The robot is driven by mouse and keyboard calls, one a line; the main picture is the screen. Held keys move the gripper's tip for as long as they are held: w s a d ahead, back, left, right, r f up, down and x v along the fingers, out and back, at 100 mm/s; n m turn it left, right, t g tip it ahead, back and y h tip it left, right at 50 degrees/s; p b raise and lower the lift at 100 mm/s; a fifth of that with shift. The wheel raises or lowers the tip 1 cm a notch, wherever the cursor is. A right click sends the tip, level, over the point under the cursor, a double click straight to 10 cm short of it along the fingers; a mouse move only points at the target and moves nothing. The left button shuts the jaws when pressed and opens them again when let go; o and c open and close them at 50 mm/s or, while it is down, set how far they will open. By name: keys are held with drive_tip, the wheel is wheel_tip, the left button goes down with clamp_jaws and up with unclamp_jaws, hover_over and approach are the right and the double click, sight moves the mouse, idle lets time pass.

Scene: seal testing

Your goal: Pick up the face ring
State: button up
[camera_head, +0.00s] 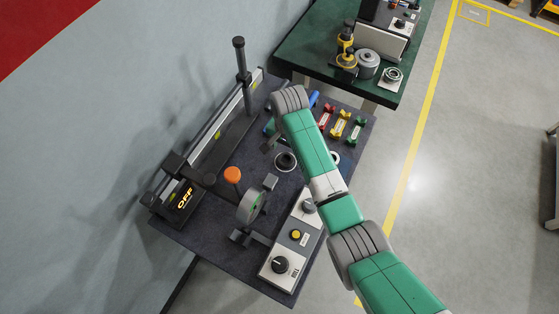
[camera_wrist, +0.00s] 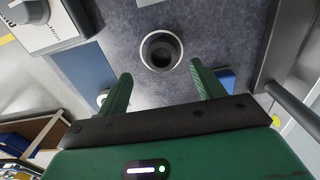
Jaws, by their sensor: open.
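My gripper (camera_wrist: 160,72) is open and empty, with one green finger on each side below the ring. The fingers do not touch it. In the head view my gripper is mostly hidden by my own arm.
Red, yellow and green clamp-like parts (camera_head: 341,127) stand at the bench's back right. A control box (camera_head: 292,243) with knobs is at the front right. An orange button (camera_head: 232,174) and a rail fixture with an OFF display (camera_head: 184,198) are left. A green table (camera_head: 320,50) stands behind.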

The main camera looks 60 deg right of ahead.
sight(286, 161)
wheel_tip(286, 161, down, 5)
drive_tip(key=shift+d+f+b, duration=0.15)
drive_tip(key=shift+b, duration=0.45)
drive_tip(key=shift+w, duration=0.1)
drive_tip(key=c, duration=1.1)
wheel_tip(286, 161, up, 10)
drive_tip(key=shift+r+p, duration=0.1)
drive_tip(key=shift+p, duration=0.9)
